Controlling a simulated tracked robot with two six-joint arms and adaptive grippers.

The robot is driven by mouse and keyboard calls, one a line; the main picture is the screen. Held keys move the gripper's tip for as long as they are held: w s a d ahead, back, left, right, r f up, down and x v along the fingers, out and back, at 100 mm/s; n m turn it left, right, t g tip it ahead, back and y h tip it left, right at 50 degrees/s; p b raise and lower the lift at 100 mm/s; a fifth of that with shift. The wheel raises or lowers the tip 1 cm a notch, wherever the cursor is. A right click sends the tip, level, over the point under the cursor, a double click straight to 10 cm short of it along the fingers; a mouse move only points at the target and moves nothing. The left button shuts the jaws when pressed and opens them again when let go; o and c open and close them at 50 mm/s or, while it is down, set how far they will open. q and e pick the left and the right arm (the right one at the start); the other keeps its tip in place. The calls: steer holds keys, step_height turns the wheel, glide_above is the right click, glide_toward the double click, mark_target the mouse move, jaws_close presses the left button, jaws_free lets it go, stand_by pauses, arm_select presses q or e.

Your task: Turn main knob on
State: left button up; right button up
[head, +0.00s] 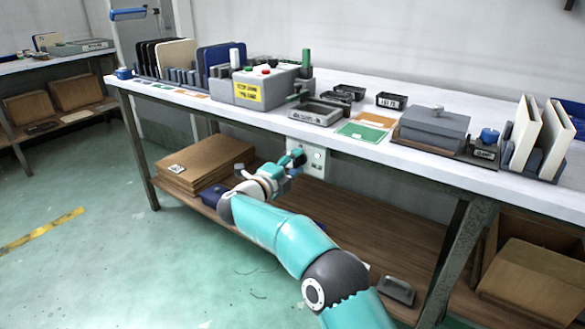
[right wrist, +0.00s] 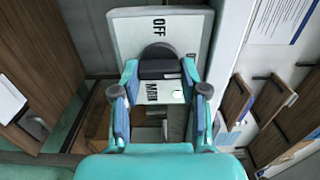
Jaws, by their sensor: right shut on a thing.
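A light grey switch panel (head: 319,160) hangs under the front edge of the workbench. In the right wrist view the panel (right wrist: 125,35) bears the words OFF and MAIN, turned sideways. The dark main knob (right wrist: 158,52) sits between these words. My right gripper (head: 295,160) is at the panel and hides the knob in the head view. In the right wrist view the gripper's (right wrist: 160,70) two fingers are shut on the knob, one on each side. The knob's exact pointing is hard to tell. My left gripper is in neither view.
The white workbench top (head: 365,95) overhangs the panel and carries a grey control box (head: 270,85), trays and upright panels. Cardboard boxes (head: 205,160) lie on the brown lower shelf (head: 385,235). The green floor in front is open.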

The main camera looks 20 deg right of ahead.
steer(key=shift+s+d+f, duration=0.1)
steer(key=shift+f, duration=0.25)
steer(key=o, duration=1.1)
steer(key=shift+o, duration=0.2)
steer(key=shift+r, duration=0.15)
steer(key=v, duration=1.2)
